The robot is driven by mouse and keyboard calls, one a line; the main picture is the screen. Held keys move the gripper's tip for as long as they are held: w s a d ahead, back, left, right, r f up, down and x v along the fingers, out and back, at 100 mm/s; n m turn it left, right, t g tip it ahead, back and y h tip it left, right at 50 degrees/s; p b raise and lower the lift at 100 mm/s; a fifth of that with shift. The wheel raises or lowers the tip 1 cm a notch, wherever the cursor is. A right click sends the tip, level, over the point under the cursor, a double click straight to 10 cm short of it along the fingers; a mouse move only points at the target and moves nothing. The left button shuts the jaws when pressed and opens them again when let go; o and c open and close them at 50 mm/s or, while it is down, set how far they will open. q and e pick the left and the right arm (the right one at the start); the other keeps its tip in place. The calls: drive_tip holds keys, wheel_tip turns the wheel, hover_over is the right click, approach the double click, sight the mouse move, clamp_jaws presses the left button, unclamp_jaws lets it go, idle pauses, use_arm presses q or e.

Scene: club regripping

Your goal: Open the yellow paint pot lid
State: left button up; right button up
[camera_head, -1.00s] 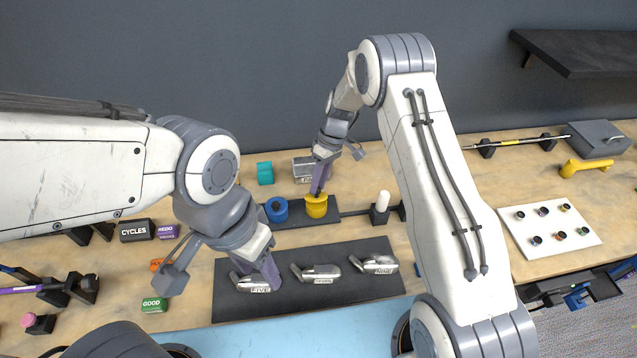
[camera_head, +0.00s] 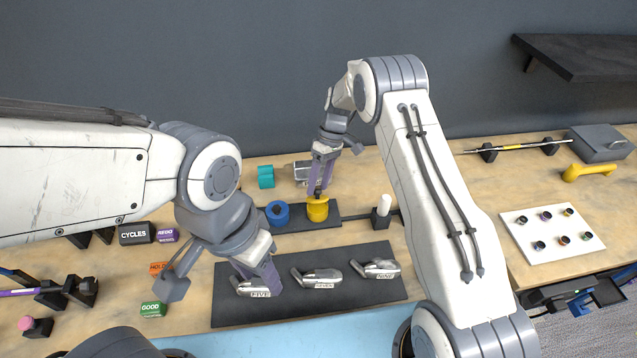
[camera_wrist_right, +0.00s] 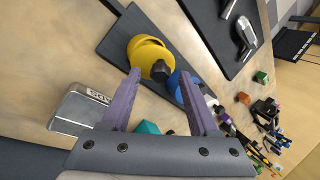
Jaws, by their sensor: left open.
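The yellow paint pot (camera_head: 317,213) stands on a dark tray at the back of the table. Its yellow lid (camera_wrist_right: 147,58) is on top and has a black knob (camera_wrist_right: 161,71). I cannot tell whether the lid is loose. My right gripper (camera_head: 318,188) is just above the pot. In the right wrist view its purple fingers (camera_wrist_right: 159,75) are spread apart, with the knob between their tips in the picture and no visible grip. My left gripper (camera_head: 268,283) is open at the club head marked FIVE (camera_head: 247,287), partly covering it.
A blue pot (camera_head: 277,213) stands close left of the yellow one. A white-topped holder (camera_head: 383,205) stands to its right. A teal object (camera_head: 265,177) and a grey metal block (camera_head: 302,171) are behind. Club heads lie on a dark mat (camera_head: 350,303) in front.

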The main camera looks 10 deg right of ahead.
drive_tip(key=shift+w+d+r, duration=0.1)
drive_tip(key=shift+d+r, duration=0.05)
drive_tip(key=shift+r, duration=0.1)
drive_tip(key=b+v, duration=0.3)
drive_tip(key=v, duration=0.6)
drive_tip(key=shift+r+b, duration=0.4)
drive_tip(key=shift+w, duration=0.1)
